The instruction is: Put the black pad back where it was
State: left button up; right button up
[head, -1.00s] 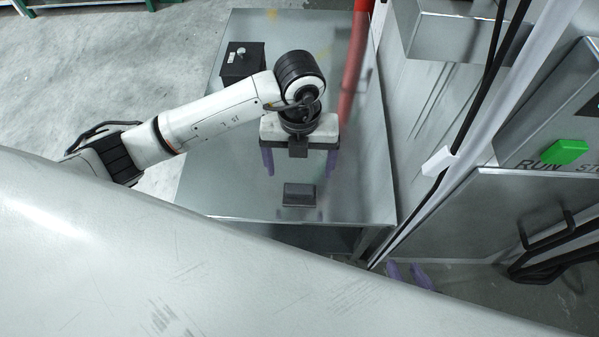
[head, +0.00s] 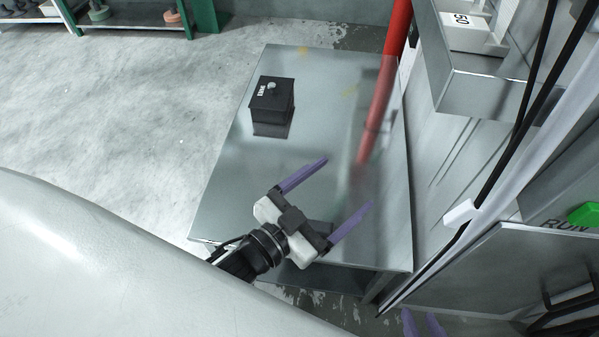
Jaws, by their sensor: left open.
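My left gripper (head: 348,182) is over the front part of the steel table, with its purple fingers wide apart and pointing up and to the right. It is open and empty.
The steel table (head: 350,100) is mostly bare. A black box with a knob (head: 271,98) stands at its back left. A red pipe (head: 385,90) stands by the right side. A metal cabinet with black handles (head: 500,265) and a green button (head: 584,214) are at the right.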

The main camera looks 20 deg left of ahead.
pick_arm(q)
jog(key=s+a+f+n+g+y, duration=0.3)
jog(key=s+f+g, duration=0.4)
jog(key=s+f, duration=0.5)
notch_tip(320, 180, down, 3)
jog(key=shift+s+a+f+n, duration=0.2)
jog(key=shift+a+n, duration=0.4)
jog(key=shift+a, duration=0.6)
